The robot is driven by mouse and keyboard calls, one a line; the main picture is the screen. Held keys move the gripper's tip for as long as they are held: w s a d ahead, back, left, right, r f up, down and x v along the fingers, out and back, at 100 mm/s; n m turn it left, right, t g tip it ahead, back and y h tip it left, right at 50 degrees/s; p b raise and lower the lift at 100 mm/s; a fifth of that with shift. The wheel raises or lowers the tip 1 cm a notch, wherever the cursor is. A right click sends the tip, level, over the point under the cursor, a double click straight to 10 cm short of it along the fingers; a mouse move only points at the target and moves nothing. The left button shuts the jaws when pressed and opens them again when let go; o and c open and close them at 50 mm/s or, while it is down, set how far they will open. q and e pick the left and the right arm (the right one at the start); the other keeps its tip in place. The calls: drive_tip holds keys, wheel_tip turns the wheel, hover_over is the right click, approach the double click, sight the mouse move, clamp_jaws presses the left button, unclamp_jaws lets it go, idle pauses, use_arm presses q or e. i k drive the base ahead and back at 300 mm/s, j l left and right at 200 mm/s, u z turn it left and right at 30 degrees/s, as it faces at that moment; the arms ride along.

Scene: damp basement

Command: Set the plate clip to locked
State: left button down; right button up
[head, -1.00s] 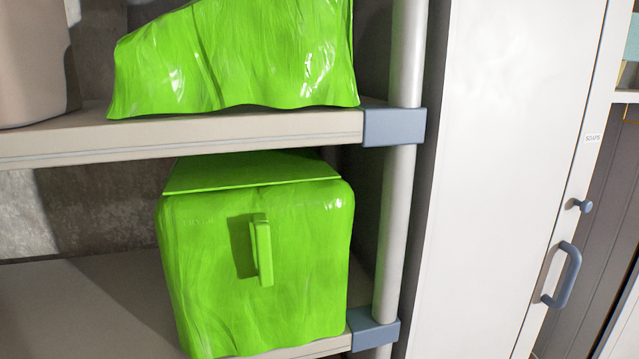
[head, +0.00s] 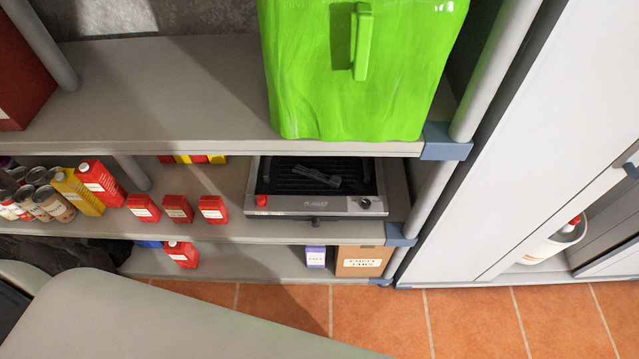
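A low grey appliance with a ribbed dark plate (head: 290,202) sits on the shelf below the green box, in the head view. A dark bar-like piece (head: 318,177) lies across its plate; I cannot tell if this is the plate clip. A red part (head: 262,200) is at its front left and a small round part (head: 365,203) at its front right. A small dark part (head: 316,219) shows under the front edge. The clip's setting cannot be made out. Neither of my grippers is in view.
A green box (head: 352,95) stands on the shelf above. Red cartons (head: 177,208) and cans (head: 55,203) stand left of the appliance. A cardboard box (head: 362,262) is below. A shelf post (head: 430,195) and white cabinet (head: 530,150) are at right. Tiled floor is clear in front.

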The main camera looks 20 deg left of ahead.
sight(262, 200)
drive_tip(key=i+u, duration=0.1)
drive_tip(key=u, duration=0.95)
